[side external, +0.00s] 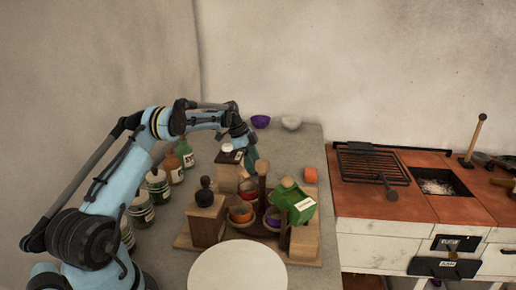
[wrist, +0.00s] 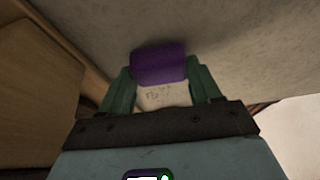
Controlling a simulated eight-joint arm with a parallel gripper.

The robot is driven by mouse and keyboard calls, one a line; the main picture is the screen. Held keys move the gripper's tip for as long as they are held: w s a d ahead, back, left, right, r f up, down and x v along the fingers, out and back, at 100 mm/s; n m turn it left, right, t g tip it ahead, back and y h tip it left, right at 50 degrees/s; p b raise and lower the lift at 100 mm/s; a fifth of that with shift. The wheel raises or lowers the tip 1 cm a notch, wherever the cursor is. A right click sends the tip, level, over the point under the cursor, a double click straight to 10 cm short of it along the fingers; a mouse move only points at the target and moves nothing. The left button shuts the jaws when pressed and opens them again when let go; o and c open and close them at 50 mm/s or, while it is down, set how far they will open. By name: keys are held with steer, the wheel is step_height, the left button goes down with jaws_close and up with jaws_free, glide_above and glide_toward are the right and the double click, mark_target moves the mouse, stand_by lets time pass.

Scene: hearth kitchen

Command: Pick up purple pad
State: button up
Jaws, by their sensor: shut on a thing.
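In the wrist view, the purple pad (wrist: 160,60) is a small block with rounded edges between the two green fingers of my gripper (wrist: 159,78). The fingers are shut on its sides. A pale face with dark marks shows just below the purple part, between the fingers; I cannot tell if it belongs to the pad. In the side external view, my gripper (side external: 251,158) points down at the counter behind the wooden rack, and the pad is hidden there.
The wooden rack (side external: 305,255) holds bowls, a green box (side external: 293,203) and wooden containers. Jars and bottles (side external: 158,186) line the left. A purple bowl (side external: 260,121) and a white bowl (side external: 291,122) stand at the back. A stove (side external: 420,200) is right.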

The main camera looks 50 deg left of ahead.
steer(key=shift+r, duration=0.45)
steer(key=r, duration=0.3)
steer(key=shift+d+r, duration=0.35)
steer(key=shift+d, duration=0.05)
steer(key=d+r, duration=0.6)
steer(key=d, duration=0.5)
steer(key=shift+r, duration=0.15)
steer(key=shift+s, duration=0.1)
